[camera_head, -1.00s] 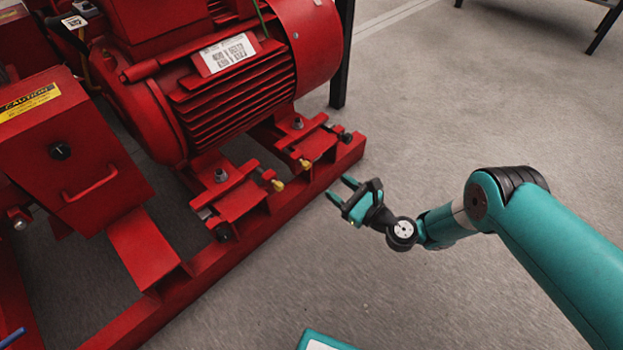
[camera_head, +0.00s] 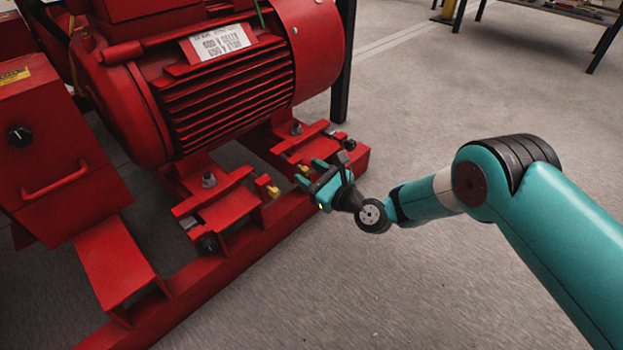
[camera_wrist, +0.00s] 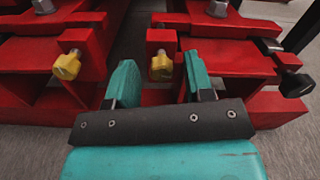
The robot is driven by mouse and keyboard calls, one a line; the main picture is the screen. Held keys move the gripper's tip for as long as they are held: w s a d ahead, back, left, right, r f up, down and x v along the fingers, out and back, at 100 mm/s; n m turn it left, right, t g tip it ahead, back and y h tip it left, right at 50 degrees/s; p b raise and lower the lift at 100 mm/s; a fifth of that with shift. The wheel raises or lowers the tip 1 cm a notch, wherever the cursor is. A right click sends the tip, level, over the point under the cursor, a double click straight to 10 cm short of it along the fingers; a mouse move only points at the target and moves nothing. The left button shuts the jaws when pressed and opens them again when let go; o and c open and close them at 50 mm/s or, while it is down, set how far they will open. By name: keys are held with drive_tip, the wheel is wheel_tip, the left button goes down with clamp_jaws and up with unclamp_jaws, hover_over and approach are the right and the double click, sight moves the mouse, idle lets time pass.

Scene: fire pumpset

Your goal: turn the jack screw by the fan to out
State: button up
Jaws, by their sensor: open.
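The jack screw by the fan has a yellow head (camera_wrist: 161,67) on a red block under the fan-end motor foot. In the wrist view it sits between my open fingertips and slightly beyond them, with no clear contact. In the head view a bit of its yellow head (camera_head: 304,170) shows beside my gripper (camera_head: 311,176), which partly covers it. My gripper is open and empty, at the red base rail. A second yellow-headed screw (camera_wrist: 67,66) is left of my fingers, on the other foot; it also shows in the head view (camera_head: 272,191).
The red motor (camera_head: 230,95) with its rounded fan cover (camera_head: 318,50) rises behind the screws. A black-headed screw (camera_wrist: 297,83) sticks out right of my fingers. The red base rail (camera_head: 235,250) runs along the front.

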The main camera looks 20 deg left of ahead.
drive_tip(key=shift+c, duration=0.5)
clamp_jaws()
drive_tip(key=shift+n, duration=0.3)
drive_tip(key=n+p, duration=0.2)
drive_tip(key=n, duration=0.2)
drive_tip(key=shift+s+n, duration=0.1)
drive_tip(key=shift+n, duration=0.2)
drive_tip(key=n+p, duration=0.1)
drive_tip(key=n, duration=0.3)
drive_tip(key=shift+f+n, duration=0.1)
drive_tip(key=shift+n, duration=0.2)
drive_tip(key=n+p, duration=0.1)
drive_tip(key=n, duration=0.3)
drive_tip(key=shift+f, duration=0.1)
drive_tip(key=shift+f+n+p, duration=0.1)
drive_tip(key=shift+n+p, duration=0.7)
drive_tip(key=shift+n, duration=1.7)
